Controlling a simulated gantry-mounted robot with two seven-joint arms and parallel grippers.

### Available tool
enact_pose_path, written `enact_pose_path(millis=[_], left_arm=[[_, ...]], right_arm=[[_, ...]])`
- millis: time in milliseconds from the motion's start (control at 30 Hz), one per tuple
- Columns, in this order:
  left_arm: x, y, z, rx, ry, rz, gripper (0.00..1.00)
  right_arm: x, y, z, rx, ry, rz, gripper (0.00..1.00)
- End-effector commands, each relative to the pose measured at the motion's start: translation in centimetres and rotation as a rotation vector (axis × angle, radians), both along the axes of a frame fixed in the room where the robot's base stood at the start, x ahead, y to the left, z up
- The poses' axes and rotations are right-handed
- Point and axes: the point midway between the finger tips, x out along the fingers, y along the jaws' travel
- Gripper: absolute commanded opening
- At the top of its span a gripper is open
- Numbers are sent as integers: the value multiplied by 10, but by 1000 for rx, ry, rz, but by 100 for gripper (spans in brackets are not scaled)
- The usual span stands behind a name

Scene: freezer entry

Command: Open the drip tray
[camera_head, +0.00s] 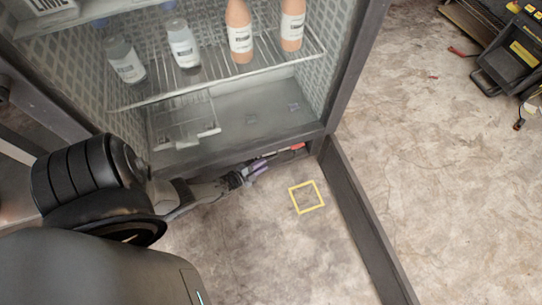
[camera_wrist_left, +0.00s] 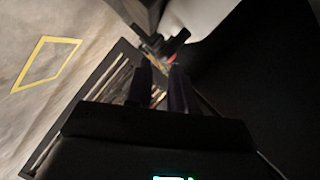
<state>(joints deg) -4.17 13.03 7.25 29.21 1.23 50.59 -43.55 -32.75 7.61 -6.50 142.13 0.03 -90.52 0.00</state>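My left gripper (camera_head: 255,172) is low in front of the freezer, just below the front edge of its floor, pointing right along that edge. In the left wrist view its two dark fingers (camera_wrist_left: 160,88) stand apart with a gap between them, and I see nothing held there. A dark slatted panel (camera_wrist_left: 118,72) lies beside and below the fingers; I cannot tell if it is the drip tray. A small red part (camera_head: 298,146) shows under the freezer's right front corner. No drip tray is clearly recognisable. My right gripper cannot be made out.
The open freezer (camera_head: 250,115) holds bottles on a wire shelf (camera_head: 220,76). A dark door-like panel (camera_head: 365,215) extends across the floor at right. A yellow square (camera_head: 306,197) marks clear floor. Black and yellow equipment (camera_head: 510,55) stands far right.

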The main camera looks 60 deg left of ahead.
Motion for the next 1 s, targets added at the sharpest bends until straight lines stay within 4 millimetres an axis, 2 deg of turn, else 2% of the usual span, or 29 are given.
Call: enact_pose_path(millis=[33, 200, 400, 833, 1000], left_arm=[[9, 2, -5, 0, -2, 0, 23], [35, 5, -10, -3, -3, 0, 23], [54, 9, -13, -1, -2, 0, 23], [60, 10, -13, -1, 1, 0, 23], [60, 10, -13, -2, 0, -1, 0]], right_arm=[[-1, 3, -8, 5, 3, 2, 43], [-5, 8, -22, 21, 13, 0, 43], [-5, 7, -31, 22, 14, -5, 43], [-4, 5, -32, 12, 11, 1, 43], [-4, 4, -32, 8, 11, 3, 43]])
